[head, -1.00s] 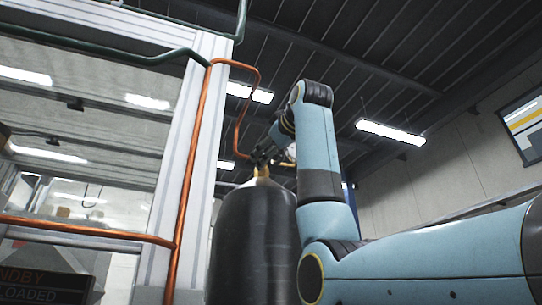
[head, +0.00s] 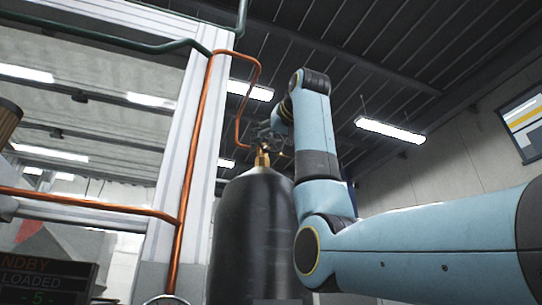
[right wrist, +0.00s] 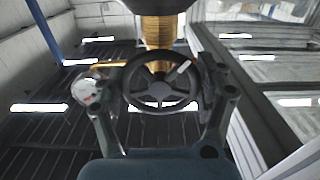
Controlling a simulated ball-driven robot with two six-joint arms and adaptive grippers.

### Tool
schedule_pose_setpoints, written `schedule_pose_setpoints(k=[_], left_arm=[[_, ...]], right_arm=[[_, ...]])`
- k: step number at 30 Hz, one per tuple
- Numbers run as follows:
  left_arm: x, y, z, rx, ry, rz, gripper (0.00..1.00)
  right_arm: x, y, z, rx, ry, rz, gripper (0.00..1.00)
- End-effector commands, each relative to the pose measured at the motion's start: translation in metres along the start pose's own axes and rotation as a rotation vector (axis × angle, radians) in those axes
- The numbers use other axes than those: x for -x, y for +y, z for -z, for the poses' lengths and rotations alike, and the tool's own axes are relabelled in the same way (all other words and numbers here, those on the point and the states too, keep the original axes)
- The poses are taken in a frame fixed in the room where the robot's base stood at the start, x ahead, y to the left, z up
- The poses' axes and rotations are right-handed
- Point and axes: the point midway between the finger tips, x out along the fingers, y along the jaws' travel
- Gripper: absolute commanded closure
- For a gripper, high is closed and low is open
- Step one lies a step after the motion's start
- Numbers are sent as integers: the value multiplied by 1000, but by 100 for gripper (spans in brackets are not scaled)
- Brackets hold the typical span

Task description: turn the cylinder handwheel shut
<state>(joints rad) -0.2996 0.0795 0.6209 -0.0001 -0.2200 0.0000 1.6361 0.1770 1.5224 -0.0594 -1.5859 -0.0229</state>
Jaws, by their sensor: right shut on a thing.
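The black gas cylinder (head: 252,235) stands upright in the middle of the head view, with a brass valve (head: 262,160) on top. The dark, spoked handwheel (right wrist: 160,82) is in the middle of the right wrist view, in front of the brass valve stem (right wrist: 158,32). My right gripper (right wrist: 163,88) has a finger on either side of the wheel and is shut on it. In the head view the right gripper (head: 268,141) is small and dark at the valve, and hides most of the wheel. My left gripper is not in view.
A copper pipe (head: 194,150) runs up a pale frame post (head: 165,185) just left of the cylinder. A round gauge (right wrist: 86,92) sits left of the wheel in the wrist view. A dark display (head: 40,285) is at lower left.

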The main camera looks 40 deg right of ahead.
Motion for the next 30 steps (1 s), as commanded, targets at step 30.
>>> schedule_pose_setpoints(k=[30], left_arm=[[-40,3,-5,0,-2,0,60]], right_arm=[[0,-1,0,-965,1,1,60]])
